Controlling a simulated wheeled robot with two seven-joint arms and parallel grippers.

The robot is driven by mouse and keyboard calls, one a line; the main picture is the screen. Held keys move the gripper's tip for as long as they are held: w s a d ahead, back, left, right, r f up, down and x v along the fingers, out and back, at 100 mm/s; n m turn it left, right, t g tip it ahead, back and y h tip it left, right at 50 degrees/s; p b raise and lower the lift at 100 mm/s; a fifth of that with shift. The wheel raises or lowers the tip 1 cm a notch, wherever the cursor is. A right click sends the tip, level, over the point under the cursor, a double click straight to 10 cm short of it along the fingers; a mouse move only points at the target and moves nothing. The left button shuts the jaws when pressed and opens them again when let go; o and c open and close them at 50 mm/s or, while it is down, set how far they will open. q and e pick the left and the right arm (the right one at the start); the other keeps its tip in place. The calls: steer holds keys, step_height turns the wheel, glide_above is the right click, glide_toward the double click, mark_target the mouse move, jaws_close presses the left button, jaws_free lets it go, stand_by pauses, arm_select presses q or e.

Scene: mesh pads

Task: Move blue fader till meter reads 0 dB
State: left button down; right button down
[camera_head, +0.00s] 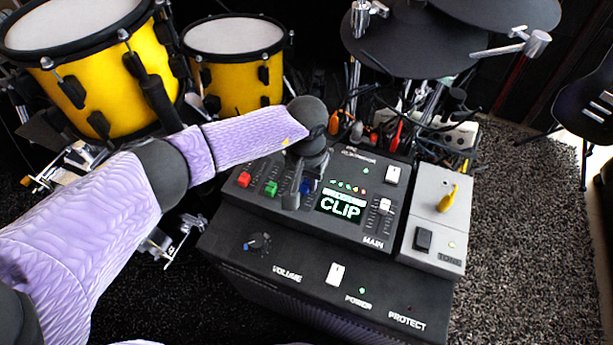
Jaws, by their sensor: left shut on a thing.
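The mixer (272,213) is a dark box with a sloped top, in the middle of the view. Its blue fader (307,186) shows partly beside my left gripper (300,192), which comes down over it from the left and is shut on it. The gripper hides most of the fader's slot. To the left are a red fader (244,179) and a green fader (271,188). The small screen (340,206) right of the gripper reads CLIP, with a row of lit dots above it. My right gripper is not in view.
A white MAIN fader (384,205) is right of the screen. A grey unit with a yellow lever (447,200) stands beside the mixer. Below are a volume knob (258,243) and a white power switch (335,273). Yellow drums (237,85), cymbal pads and cables crowd the back.

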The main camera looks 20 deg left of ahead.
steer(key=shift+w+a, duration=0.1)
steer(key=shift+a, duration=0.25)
arm_select(q)
steer(key=shift+s+r+p, duration=0.2)
steer(key=shift+s+p, duration=0.15)
steer(key=shift+s, duration=0.4)
steer(key=shift+f, duration=0.2)
steer(key=c, duration=0.5)
jaws_free()
steer(key=shift+c, duration=0.2)
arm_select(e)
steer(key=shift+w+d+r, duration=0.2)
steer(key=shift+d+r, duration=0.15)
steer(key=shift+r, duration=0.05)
